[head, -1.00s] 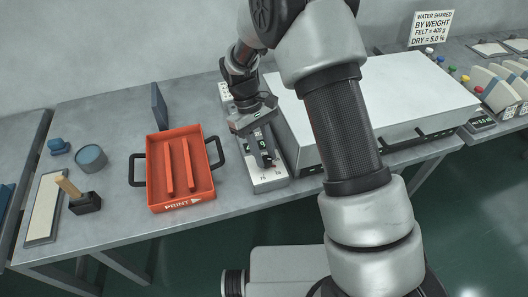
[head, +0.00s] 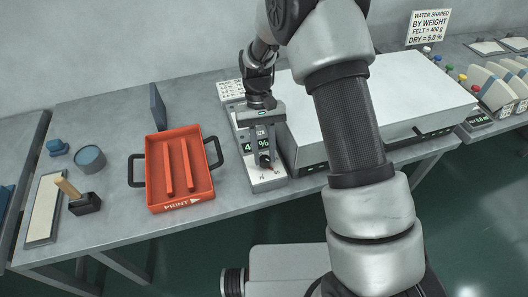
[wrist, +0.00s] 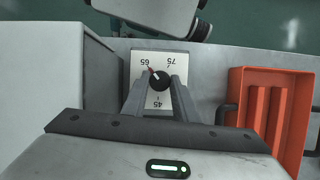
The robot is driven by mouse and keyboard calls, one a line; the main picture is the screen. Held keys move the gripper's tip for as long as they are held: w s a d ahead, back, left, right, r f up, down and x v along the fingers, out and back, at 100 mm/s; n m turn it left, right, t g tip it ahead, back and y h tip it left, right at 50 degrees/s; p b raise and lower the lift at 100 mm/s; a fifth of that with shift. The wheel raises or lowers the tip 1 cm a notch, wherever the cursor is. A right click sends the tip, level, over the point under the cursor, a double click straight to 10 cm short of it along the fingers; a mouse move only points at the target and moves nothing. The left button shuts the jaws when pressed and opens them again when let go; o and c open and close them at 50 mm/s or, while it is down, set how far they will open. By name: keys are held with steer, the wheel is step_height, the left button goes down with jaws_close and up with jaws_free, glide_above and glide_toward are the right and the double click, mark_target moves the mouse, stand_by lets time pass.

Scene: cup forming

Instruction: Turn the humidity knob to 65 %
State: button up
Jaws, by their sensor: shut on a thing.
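The humidity knob (wrist: 158,80) is black and round with a red pointer, on a pale dial plate (wrist: 138,68) in the wrist view. The plate is marked 45, 65 and 75, upside down here. The pointer is aimed up and left, at about the 65 mark. My gripper (wrist: 160,85) is shut on the knob, one finger on each side. In the head view my gripper (head: 263,157) reaches down onto the control box (head: 268,184). Its green readout (head: 246,147) shows a 4 and a % sign, with the part between hidden by my gripper.
An orange tray (head: 207,190) with black handles stands left of the control box. A large white-topped unit (head: 400,90) is close on the right. A mallet (head: 85,203) and a blue-grey round pot (head: 90,158) lie farther left.

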steer(key=o, duration=1)
steer(key=shift+p+v, duration=0.55)
steer(key=shift+v, duration=8.15)
steer(key=shift+s, duration=0.1)
